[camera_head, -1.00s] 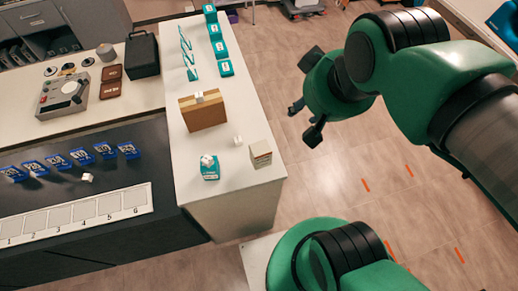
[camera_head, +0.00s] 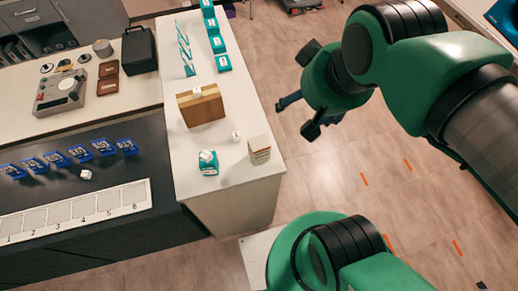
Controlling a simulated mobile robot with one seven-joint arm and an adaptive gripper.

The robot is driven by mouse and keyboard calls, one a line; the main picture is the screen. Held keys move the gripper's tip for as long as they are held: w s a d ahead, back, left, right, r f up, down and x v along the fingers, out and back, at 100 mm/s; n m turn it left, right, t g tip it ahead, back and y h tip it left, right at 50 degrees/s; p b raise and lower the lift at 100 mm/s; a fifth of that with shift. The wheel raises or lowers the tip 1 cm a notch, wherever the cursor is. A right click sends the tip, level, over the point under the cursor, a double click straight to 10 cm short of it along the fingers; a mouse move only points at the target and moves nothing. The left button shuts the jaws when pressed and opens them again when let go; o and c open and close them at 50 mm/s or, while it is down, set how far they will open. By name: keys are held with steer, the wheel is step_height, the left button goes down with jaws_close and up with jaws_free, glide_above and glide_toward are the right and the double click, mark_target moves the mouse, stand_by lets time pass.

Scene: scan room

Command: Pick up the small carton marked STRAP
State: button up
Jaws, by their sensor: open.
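No lettering reading STRAP is legible, so I cannot tell for certain which carton is meant. A small off-white and beige carton (camera_head: 259,149) stands upright near the front right edge of the white counter (camera_head: 238,173). Several small teal and white cartons (camera_head: 214,46) stand in a row along the counter's far right side. A teal box (camera_head: 208,168) with white pieces on top stands left of the beige carton. My gripper (camera_head: 300,92) is open and empty over the floor, to the right of the counter and apart from every carton.
A brown cardboard box (camera_head: 201,107) stands mid-counter, with a small white cube (camera_head: 236,136) nearby. A teal zigzag item (camera_head: 186,50) is left of the teal row. Blue packets (camera_head: 80,153) and a numbered strip (camera_head: 75,212) lie on the dark counter. Floor right of the counter is open.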

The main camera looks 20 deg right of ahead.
steer(key=w+a+f+g+p, duration=0.1)
steer(key=w+a+f+g, duration=0.2)
steer(key=w+f, duration=0.6)
steer(key=n+g+p, duration=0.1)
steer(key=g, duration=0.2)
glide_above(259, 143)
step_height(259, 143, down, 14)
steer(key=shift+w+r, duration=0.15)
steer(key=shift+r, duration=0.05)
steer(key=shift+f, duration=0.15)
steer(key=shift+f+b, duration=0.75)
steer(key=shift+f, duration=3.55)
steer(key=shift+f+b, duration=0.65)
steer(key=shift+f, duration=1.95)
